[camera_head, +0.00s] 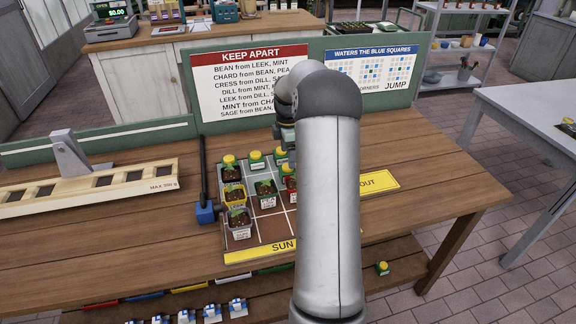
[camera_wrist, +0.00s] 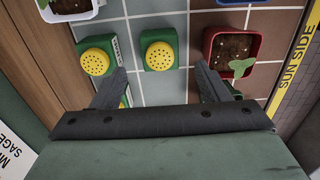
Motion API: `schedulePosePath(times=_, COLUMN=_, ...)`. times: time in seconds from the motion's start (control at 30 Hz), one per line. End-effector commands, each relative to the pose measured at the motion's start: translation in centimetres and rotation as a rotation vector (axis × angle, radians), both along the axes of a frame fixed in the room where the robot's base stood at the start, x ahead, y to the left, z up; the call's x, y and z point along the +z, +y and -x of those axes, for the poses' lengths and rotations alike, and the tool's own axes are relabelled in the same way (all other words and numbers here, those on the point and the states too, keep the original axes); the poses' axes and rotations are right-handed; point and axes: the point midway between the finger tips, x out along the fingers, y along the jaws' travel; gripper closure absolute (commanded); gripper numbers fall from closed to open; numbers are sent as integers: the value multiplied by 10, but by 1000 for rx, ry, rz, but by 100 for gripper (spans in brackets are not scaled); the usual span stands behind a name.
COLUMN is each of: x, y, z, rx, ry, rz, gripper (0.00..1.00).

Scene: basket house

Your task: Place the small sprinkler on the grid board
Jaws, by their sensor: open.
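The grid board (camera_head: 268,228) lies on the wooden bench, with potted seedlings in some squares. Several green blocks with yellow tops, which look like sprinklers, stand toward its far edge; I cannot tell which is the small one. In the wrist view, one sprinkler (camera_wrist: 160,52) sits beyond the gap between my fingertips and another sprinkler (camera_wrist: 97,58) is to its left. A further green block shows partly behind the left finger. My gripper (camera_wrist: 163,80) is open and empty over the board. In the head view my arm hides it and the board's right part.
A pot with a seedling in a red container (camera_wrist: 232,52) stands close to the right finger. Another green-and-yellow block (camera_head: 382,268) sits low at the right. Signs (camera_head: 250,82) stand behind.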

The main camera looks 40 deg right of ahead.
Motion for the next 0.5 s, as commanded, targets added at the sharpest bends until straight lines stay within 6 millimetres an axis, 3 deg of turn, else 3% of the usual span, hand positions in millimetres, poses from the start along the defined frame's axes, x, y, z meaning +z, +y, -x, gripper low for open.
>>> schedulePosePath(times=0.2, x=37, y=0, z=0, rx=0, ry=-1, rz=2, gripper=31)
schedulePosePath(times=0.5, x=53, y=7, z=0, rx=-6, ry=1, rz=2, gripper=31)
